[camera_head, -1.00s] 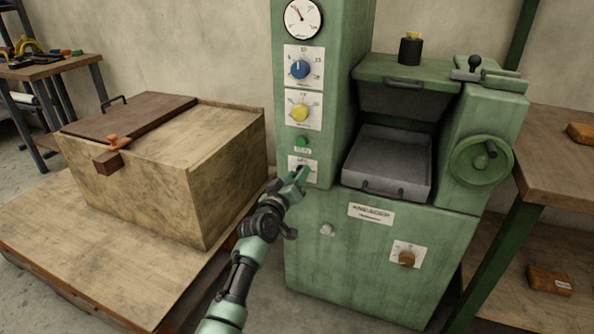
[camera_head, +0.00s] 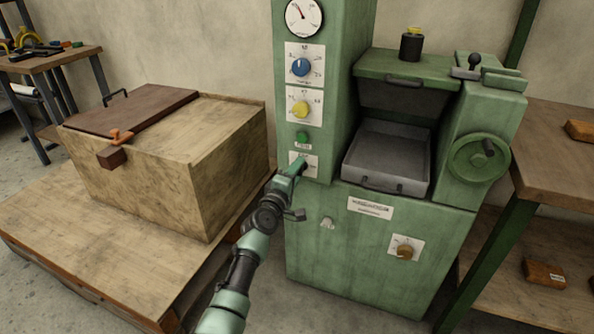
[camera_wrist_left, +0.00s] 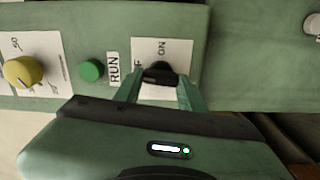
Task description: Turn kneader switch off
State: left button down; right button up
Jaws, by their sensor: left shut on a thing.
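The green kneader (camera_head: 372,255) stands in the middle of the head view with its control column on the left. Its black switch (camera_wrist_left: 160,74) sits on a white plate (camera_wrist_left: 178,52) marked ON in the left wrist view. My left gripper (camera_wrist_left: 158,84) is at this plate, with its two green fingers on either side of the black switch and shut on it. In the head view the left gripper (camera_head: 298,168) covers most of the switch. My right gripper is in neither view.
A green button (camera_head: 302,138), a yellow knob (camera_head: 300,109) and a blue knob (camera_head: 301,67) are above the switch. A wooden box (camera_head: 205,165) stands on a low platform at left. A shelf table (camera_head: 565,170) is at right.

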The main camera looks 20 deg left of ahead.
pick_arm(q)
jog(key=shift+f+n, duration=0.1)
jog(key=shift+n, duration=0.6)
jog(key=c, duration=0.8)
grip_release()
jog(key=shift+c, duration=0.2)
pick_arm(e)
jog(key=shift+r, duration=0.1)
pick_arm(q)
jog(key=s+p, duration=0.2)
jog(key=s, duration=0.6)
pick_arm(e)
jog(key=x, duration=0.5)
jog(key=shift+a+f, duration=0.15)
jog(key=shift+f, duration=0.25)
